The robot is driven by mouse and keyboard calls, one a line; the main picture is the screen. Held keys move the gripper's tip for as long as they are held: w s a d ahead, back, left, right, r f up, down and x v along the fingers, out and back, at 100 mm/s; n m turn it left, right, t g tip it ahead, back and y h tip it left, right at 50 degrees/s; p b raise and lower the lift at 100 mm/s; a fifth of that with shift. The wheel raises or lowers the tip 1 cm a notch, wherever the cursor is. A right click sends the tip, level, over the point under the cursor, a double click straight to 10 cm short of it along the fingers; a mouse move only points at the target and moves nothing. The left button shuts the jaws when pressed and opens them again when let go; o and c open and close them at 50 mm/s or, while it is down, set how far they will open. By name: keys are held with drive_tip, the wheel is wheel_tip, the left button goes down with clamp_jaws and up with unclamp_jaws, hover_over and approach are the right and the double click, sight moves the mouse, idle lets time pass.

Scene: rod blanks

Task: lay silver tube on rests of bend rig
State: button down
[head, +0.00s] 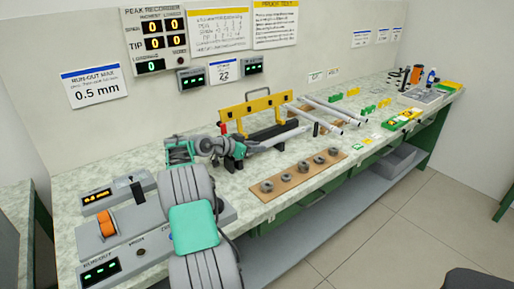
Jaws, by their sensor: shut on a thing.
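A silver tube (282,138) shows in the head view, extending right and slightly back from my gripper (240,149). My gripper is shut on the tube near its left end; the fingers are small and partly hidden by the wrist. The bend rig (257,108) stands on the bench just behind, with a yellow bar across its top and black rests (268,132) below. The tube overlaps the front of the rig in this view. I cannot tell whether it touches the rests.
Several other silver tubes (335,109) lie right of the rig. A brown board (293,182) with several grey rings lies in front, near the bench edge. A grey run-out device (112,238) with an orange roller stands at left. Yellow and green blocks (400,122) lie farther right.

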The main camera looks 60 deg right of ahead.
drive_tip(key=shift+f, duration=0.15)
drive_tip(key=c, duration=1.2)
unclamp_jaws()
drive_tip(key=shift+c, duration=0.2)
drive_tip(key=shift+w+a+r, duration=0.1)
drive_tip(key=shift+a+r, duration=0.1)
drive_tip(key=shift+r, duration=0.05)
drive_tip(key=v, duration=1.1)
drive_tip(key=shift+a+r, duration=0.15)
drive_tip(key=shift+a, duration=0.1)
drive_tip(key=shift+w, duration=0.1)
